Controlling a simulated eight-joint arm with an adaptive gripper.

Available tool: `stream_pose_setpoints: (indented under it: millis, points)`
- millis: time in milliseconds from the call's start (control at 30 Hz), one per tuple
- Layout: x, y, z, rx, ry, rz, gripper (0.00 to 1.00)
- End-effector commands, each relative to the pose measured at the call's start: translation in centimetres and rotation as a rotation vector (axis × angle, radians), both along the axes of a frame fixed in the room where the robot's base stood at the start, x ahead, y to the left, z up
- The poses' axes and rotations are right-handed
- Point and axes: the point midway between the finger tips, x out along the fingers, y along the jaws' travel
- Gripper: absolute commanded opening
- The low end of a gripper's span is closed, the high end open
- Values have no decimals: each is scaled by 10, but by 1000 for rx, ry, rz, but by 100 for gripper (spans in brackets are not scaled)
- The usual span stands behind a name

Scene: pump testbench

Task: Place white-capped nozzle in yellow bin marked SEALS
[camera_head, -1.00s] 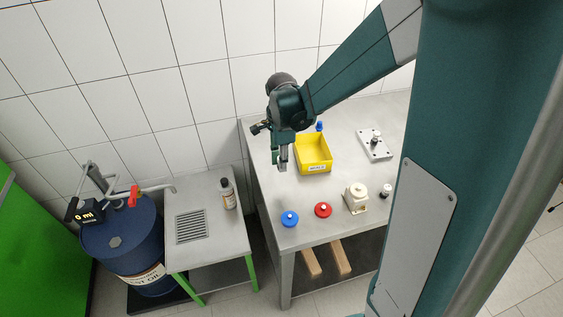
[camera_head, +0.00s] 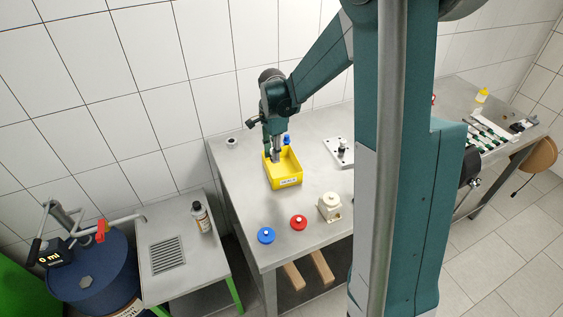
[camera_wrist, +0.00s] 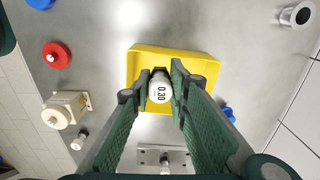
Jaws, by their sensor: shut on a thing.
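The yellow bin (camera_head: 288,176) stands on the grey bench, with a white label on its front wall whose lettering is too small to read surely. It also shows in the wrist view (camera_wrist: 198,60). My gripper (camera_head: 274,156) points down over the bin's left part. In the wrist view my gripper (camera_wrist: 160,88) is shut on the white-capped nozzle (camera_wrist: 160,92), marked 0.30. The cap faces the camera, and the bin floor lies behind it. The nozzle's lower end is hidden, so I cannot tell its height above the floor.
A blue disc (camera_head: 266,236), a red disc (camera_head: 299,222) and a cream fitting (camera_head: 330,207) stand toward the bench front. A metal plate with a nozzle (camera_head: 342,150) is right of the bin. A small blue part (camera_head: 286,139) stands behind it, and a metal ring (camera_head: 232,143) to the left.

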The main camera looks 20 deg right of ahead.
Motion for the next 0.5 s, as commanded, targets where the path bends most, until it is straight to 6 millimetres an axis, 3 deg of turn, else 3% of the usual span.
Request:
stream_pose_setpoints:
  millis: [200,500]
  points:
    - [16,-33,1,0,0,8,5]
    - [19,-42,1,0,0,12,5]
